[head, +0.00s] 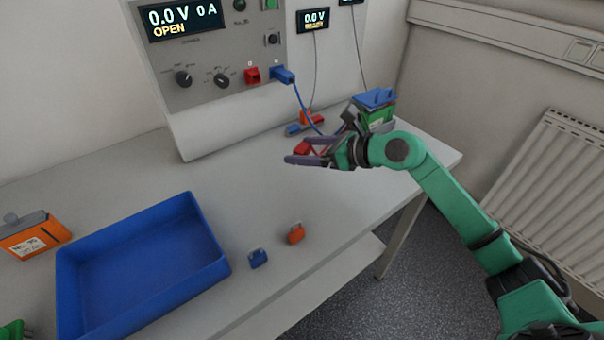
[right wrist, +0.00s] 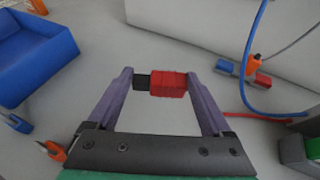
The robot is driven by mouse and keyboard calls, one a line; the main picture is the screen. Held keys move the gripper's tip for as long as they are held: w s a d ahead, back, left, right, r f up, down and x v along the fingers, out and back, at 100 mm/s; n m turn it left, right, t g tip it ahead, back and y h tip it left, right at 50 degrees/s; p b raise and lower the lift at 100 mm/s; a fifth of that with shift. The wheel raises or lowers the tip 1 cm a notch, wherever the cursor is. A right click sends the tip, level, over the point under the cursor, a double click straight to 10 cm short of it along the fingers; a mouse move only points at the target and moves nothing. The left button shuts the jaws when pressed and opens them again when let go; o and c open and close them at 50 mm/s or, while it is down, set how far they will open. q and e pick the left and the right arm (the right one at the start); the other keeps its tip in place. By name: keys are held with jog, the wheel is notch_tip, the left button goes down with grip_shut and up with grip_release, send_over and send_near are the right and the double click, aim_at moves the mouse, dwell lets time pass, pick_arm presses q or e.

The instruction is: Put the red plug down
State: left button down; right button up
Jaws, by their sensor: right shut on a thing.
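My right gripper (head: 302,155) is shut on the red plug (head: 303,148) above the bench (head: 237,190). In the right wrist view the red plug (right wrist: 168,84), with a black end on its left, lies crosswise between the two fingertips (right wrist: 160,83). Part of a red lead (right wrist: 255,116) shows to the right of the fingers. It is hard to tell how high the plug is above the bench. My left gripper is not in view.
A blue plug (head: 283,75) sits in the cycler panel beside a red socket (head: 252,75). A blue-topped battery (head: 376,106) stands behind my wrist. A blue tray (head: 205,235), an orange clip (head: 296,233) and a blue clip (head: 258,259) are at the front. The middle bench is clear.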

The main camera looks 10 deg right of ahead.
aim_at(305, 184)
notch_tip(305, 184, down, 8)
jog(key=shift+r, duration=0.25)
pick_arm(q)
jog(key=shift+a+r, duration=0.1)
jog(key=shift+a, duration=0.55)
pick_arm(e)
jog(key=shift+f, duration=0.1)
jog(key=shift+f+b, duration=0.15)
jog(key=shift+b, duration=0.15)
jog(key=o, duration=1.3)
jog(key=shift+r, duration=0.25)
jog(key=b+v, duration=0.2)
jog(key=v, duration=0.8)
jog(key=shift+s+d, duration=0.3)
jog(key=shift+s, duration=0.05)
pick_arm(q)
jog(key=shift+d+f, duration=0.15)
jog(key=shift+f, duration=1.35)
pick_arm(e)
jog(key=shift+s+d+r, duration=0.3)
jog(key=shift+s+r, duration=0.05)
